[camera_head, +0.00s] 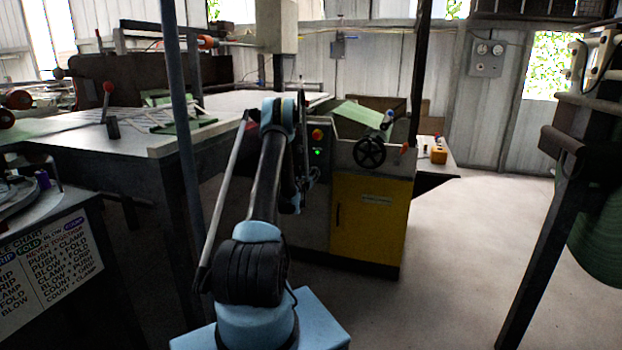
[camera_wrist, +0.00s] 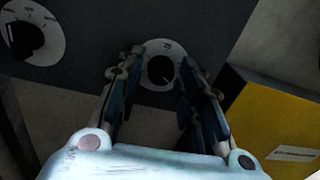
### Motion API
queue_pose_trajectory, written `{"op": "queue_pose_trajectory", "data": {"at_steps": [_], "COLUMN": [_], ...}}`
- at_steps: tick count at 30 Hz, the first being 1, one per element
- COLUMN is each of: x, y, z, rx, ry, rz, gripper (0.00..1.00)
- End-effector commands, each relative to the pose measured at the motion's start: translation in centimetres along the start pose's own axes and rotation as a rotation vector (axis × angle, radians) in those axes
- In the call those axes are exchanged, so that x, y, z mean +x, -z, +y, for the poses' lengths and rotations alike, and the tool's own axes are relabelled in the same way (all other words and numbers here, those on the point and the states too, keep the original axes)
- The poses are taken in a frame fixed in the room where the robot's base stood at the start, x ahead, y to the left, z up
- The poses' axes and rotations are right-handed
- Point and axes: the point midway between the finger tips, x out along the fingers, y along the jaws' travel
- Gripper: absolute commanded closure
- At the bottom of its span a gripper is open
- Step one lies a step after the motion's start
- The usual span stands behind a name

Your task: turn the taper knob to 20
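A round black knob (camera_wrist: 161,69) on a pale dial plate (camera_wrist: 158,93) is ahead of my gripper (camera_wrist: 161,62) in the wrist view. My gripper is open, one finger on each side of the knob. I cannot tell whether the fingers touch it. The dial's marks and the knob's reading are too small and dark to read. A second black knob (camera_wrist: 26,40) on a larger white dial sits at the upper left. No label saying taper is legible. In the head view my arm hides the dials on the front of the machine (camera_head: 360,168).
The machine's yellow door (camera_head: 365,220) is right of the dials. A black handwheel (camera_head: 369,152) and a red button (camera_head: 317,134) with green lights are near my arm. A dark post (camera_head: 178,130) stands left of my arm.

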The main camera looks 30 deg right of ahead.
Motion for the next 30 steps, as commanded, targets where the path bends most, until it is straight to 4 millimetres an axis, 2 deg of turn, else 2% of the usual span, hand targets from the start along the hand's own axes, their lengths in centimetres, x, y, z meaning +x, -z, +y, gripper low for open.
{"op": "queue_pose_trajectory", "data": {"at_steps": [1, 3, 17, 30], "x": [0.00, -0.01, 0.00, 0.02], "y": [0.00, 0.00, 0.02, 0.08], "z": [-0.02, 0.00, 0.08, 0.16], "rx": [0.000, 0.000, -0.068, -0.421], "ry": [0.000, 0.000, -0.002, -0.001], "rz": [0.000, 0.000, -0.003, -0.020], "gripper": [0.86, 1.00, 1.00, 1.00]}}
